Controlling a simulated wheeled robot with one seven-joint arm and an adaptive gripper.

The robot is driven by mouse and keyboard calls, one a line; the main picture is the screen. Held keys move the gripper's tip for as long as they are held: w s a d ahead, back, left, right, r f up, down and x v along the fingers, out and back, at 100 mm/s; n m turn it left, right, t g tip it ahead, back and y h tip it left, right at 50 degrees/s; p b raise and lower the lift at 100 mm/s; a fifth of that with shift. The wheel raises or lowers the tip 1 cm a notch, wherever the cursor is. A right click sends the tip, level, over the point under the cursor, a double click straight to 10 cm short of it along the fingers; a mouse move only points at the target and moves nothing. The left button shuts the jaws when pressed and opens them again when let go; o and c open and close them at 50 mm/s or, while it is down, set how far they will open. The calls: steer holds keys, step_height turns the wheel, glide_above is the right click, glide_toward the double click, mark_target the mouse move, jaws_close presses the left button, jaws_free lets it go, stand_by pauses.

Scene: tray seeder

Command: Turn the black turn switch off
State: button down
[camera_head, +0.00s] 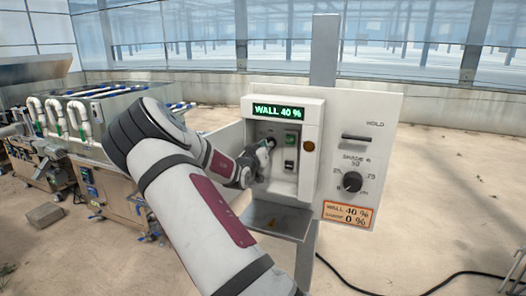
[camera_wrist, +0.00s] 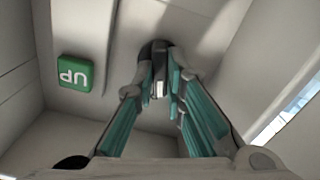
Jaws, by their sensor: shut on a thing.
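A white control box (camera_head: 313,132) on a post has a recess in its front. In the wrist view the black turn switch (camera_wrist: 158,53) stands out from the recess's back wall, with a white mark on its front end. My gripper (camera_wrist: 157,88) is shut on this switch, one fingertip on each side of it. In the head view my gripper (camera_head: 262,155) reaches into the left part of the recess and hides most of the switch. The exact angle of the switch is hard to tell.
A green UP button (camera_wrist: 75,74) sits beside the switch; the recess walls are close around my fingers. A green display (camera_head: 278,112) reads WALL 40 %. A separate black dial (camera_head: 352,181) is on the right panel. A shelf (camera_head: 275,221) juts out below.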

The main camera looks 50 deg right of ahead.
steer(key=shift+w+n+b, duration=0.1)
steer(key=shift+n+b, duration=2.05)
steer(key=shift+n, duration=2.15)
steer(key=c, duration=1.6)
jaws_free()
steer(key=shift+c, duration=0.2)
steer(key=shift+a, duration=0.1)
steer(key=v, duration=1.2)
steer(key=shift+f, duration=0.1)
